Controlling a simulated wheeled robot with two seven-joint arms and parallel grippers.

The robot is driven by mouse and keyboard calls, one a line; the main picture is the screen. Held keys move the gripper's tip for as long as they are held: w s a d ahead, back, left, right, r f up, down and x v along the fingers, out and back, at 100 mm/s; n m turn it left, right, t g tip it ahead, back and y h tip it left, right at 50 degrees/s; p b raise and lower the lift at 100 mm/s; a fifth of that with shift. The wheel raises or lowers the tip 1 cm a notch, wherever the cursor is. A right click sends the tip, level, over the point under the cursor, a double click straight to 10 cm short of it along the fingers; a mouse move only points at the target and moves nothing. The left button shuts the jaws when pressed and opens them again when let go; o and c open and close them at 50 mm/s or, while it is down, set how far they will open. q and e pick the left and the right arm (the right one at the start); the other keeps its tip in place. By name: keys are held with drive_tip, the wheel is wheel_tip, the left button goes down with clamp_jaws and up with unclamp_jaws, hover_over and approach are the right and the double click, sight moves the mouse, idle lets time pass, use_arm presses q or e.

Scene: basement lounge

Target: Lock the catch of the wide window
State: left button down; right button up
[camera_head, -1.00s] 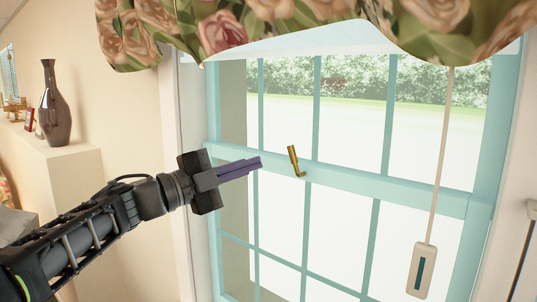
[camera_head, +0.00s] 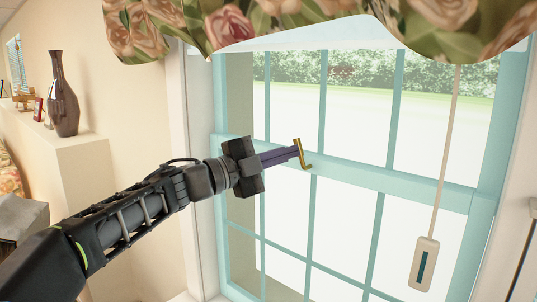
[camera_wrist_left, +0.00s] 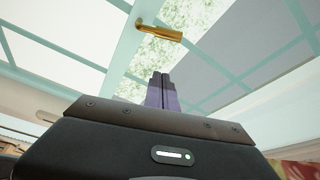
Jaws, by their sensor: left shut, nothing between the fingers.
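The wide window (camera_head: 350,178) has a teal frame with many panes. Its brass catch (camera_head: 302,155) sits on the middle rail, with its lever pointing up in the head view. The catch also shows in the left wrist view (camera_wrist_left: 160,32), just beyond the fingertips. My left gripper (camera_head: 297,152) is shut and empty, its purple fingers beside the catch's lever on its left. In the left wrist view the finger pair (camera_wrist_left: 161,80) is closed together, with a gap in the picture to the catch. Whether the tips touch the lever is unclear. My right gripper is not in view.
A floral valance (camera_head: 300,25) hangs over the window top. A cord with a pale handle (camera_head: 424,264) hangs at the right. A dark vase (camera_head: 64,100) stands on a ledge (camera_head: 85,150) at the left. The space before the lower panes is clear.

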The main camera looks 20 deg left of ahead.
use_arm(q)
drive_tip(key=w, duration=0.1)
drive_tip(key=w+p, duration=0.1)
drive_tip(key=w, duration=0.3)
drive_tip(key=shift+w+f, duration=0.25)
drive_tip(key=shift+f, duration=0.1)
